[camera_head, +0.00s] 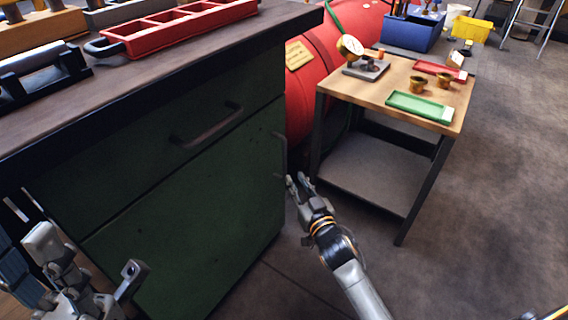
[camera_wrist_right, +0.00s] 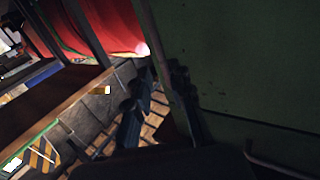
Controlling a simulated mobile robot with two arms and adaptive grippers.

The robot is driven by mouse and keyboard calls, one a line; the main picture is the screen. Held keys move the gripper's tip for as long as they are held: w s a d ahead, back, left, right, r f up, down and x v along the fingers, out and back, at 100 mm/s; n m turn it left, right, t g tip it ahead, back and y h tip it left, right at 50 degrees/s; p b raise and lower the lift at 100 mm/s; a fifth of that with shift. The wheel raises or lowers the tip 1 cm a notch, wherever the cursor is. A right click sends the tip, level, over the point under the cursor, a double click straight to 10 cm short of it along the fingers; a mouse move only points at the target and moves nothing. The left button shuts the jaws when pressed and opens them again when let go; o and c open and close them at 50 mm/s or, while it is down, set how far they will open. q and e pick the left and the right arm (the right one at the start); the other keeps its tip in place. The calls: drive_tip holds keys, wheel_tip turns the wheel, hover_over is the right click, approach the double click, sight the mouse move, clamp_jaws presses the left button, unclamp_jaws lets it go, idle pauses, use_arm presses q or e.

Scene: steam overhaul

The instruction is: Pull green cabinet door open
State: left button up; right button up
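The green cabinet door (camera_head: 190,220) is the large lower panel and looks shut. Its thin dark upright handle (camera_head: 280,155) is at the right edge. My right gripper (camera_head: 298,180) is by the lower end of this handle. In the right wrist view, its two dark fingers (camera_wrist_right: 157,98) are apart, with a bar that looks like the handle (camera_wrist_right: 152,45) running between them. Whether they touch it I cannot tell. My left gripper (camera_head: 88,258) is open and empty at the lower left, in front of the cabinet.
Above the door is a green drawer with a horizontal handle (camera_head: 207,125). A red tray (camera_head: 180,27) lies on the worktop. A wooden-topped cart (camera_head: 385,88) stands right of my right gripper, before a red tank (camera_head: 340,30). Floor (camera_head: 480,220) at the right is clear.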

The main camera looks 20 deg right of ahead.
sight(285, 162)
drive_tip(key=w+b, duration=0.1)
drive_tip(key=w, duration=0.2)
drive_tip(key=w+b, duration=0.1)
drive_tip(key=w, duration=0.4)
drive_tip(key=shift+w+a+f+b, duration=0.15)
drive_tip(key=shift+w+a+b, duration=0.2)
drive_tip(key=shift+b, duration=0.05)
drive_tip(key=shift+w, duration=0.45)
clamp_jaws()
